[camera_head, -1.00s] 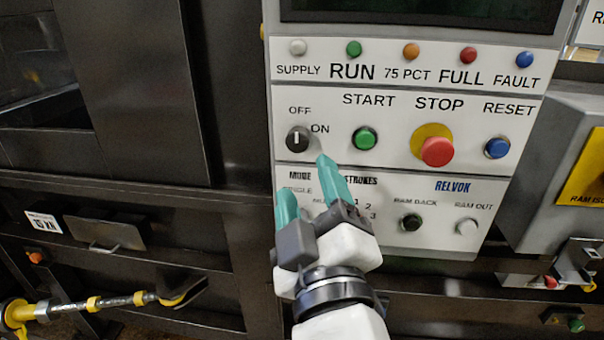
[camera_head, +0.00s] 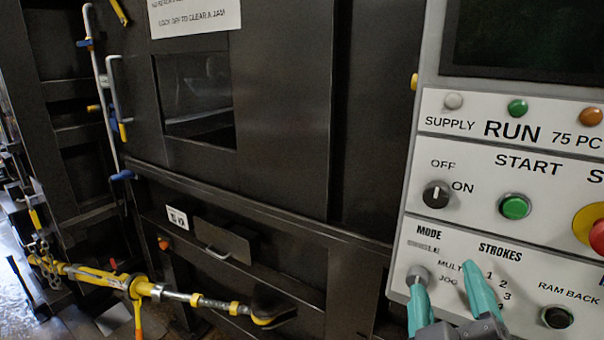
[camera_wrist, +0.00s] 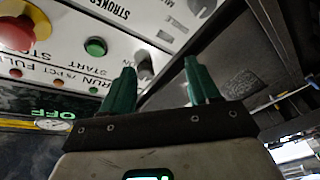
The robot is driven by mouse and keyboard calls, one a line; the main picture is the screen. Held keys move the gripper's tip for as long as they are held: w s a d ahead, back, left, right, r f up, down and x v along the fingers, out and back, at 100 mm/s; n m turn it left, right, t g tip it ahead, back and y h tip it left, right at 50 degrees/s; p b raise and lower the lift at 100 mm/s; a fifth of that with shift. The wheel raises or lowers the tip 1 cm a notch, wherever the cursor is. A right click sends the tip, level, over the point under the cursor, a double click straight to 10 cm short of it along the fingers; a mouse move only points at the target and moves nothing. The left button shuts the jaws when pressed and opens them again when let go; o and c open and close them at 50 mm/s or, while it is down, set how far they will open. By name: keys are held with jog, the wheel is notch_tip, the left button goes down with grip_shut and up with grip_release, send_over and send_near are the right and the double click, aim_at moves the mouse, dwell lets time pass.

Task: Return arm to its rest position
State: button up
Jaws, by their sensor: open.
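My gripper (camera_head: 448,290) is at the lower right of the head view, in front of the lower part of the control panel (camera_head: 470,165). Its two teal fingers are apart with nothing seen between them. In the wrist view the gripper (camera_wrist: 158,78) is also open, and the panel shows upside down at the upper left. The black OFF/ON knob (camera_head: 436,194) is above the fingers in the head view. The left finger overlaps the grey MODE knob (camera_head: 417,275) in the picture; whether they touch I cannot tell. Most of my arm is out of view.
The green START button (camera_head: 515,207) and red STOP button (camera_head: 597,236) are right of the knob. A dark machine body with a window (camera_head: 195,98) stands left of the panel. A yellow ratchet bar (camera_head: 135,286) runs along the lower left.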

jog(key=s+d+f+m+g+y, duration=0.1)
jog(key=d+f+g, duration=0.3)
jog(key=f, duration=0.7)
jog(key=s+d+f+m+g+y, duration=0.15)
jog(key=d+f+g, duration=0.25)
jog(key=f, duration=0.7)
jog(key=s+d+f+m+g+y, duration=0.1)
jog(key=s+f+m+g+y, duration=0.2)
jog(key=s+f+g, duration=0.6)
jog(key=s+f, duration=0.9)
jog(key=f, duration=0.1)
jog(key=shift+s+d, duration=0.15)
jog(key=shift+f+m+y, duration=0.1)
jog(key=shift+m+y, duration=0.15)
